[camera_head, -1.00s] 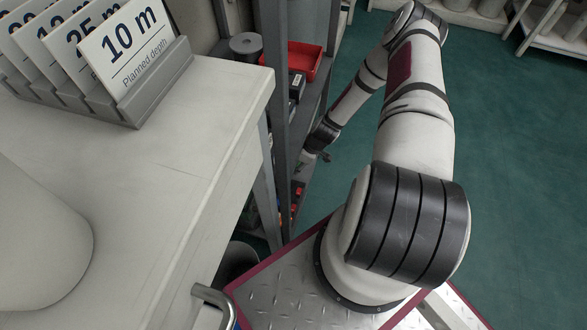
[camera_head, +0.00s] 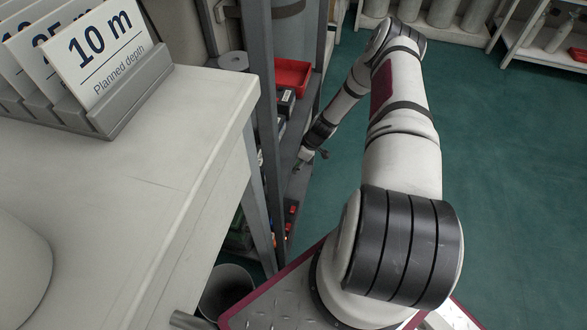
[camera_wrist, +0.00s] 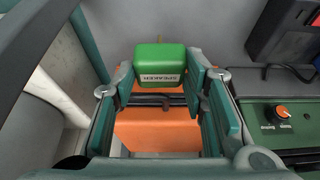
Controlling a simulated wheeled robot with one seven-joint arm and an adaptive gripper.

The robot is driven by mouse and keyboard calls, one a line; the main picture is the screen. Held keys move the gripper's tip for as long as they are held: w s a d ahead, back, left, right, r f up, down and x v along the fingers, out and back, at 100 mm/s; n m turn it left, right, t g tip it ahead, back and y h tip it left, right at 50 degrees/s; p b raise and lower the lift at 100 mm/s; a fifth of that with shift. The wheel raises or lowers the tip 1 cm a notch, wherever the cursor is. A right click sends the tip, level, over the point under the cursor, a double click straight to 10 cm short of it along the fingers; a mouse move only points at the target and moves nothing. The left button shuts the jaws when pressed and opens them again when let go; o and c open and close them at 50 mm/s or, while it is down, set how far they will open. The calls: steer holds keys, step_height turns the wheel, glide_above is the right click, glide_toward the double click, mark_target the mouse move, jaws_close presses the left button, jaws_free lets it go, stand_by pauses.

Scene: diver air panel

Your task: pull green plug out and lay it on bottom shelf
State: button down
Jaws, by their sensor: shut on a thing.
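The green plug (camera_wrist: 160,66), a block with a "SPEAKER" label, sits between the fingertips of my gripper (camera_wrist: 162,84) in the wrist view. My gripper is shut on it. A dark cable or bar crosses between the fingers just below the plug. An orange object (camera_wrist: 155,135) lies behind and below, partly covered by the fingers. In the head view my gripper reaches into the dark shelf rack (camera_head: 264,120); the plug cannot be made out there. The bottom shelf is mostly hidden behind the white table.
A green unit with an orange knob (camera_wrist: 281,112) stands at right in the wrist view. A red tray (camera_head: 292,75) is on the rack. The white table (camera_head: 150,170) with depth cards (camera_head: 100,50) is at left, a bin (camera_head: 228,292) below. The green floor at right is open.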

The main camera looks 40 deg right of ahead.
steer(key=shift+w+d+f+b, duration=0.15)
steer(key=shift+w+d+b, duration=0.2)
steer(key=shift+w+d, duration=0.5)
steer(key=shift+s+f, duration=0.2)
steer(key=shift+f, duration=1.7)
steer(key=c, duration=0.9)
jaws_free()
step_height(320, 180, up, 10)
steer(key=shift+f, duration=0.1)
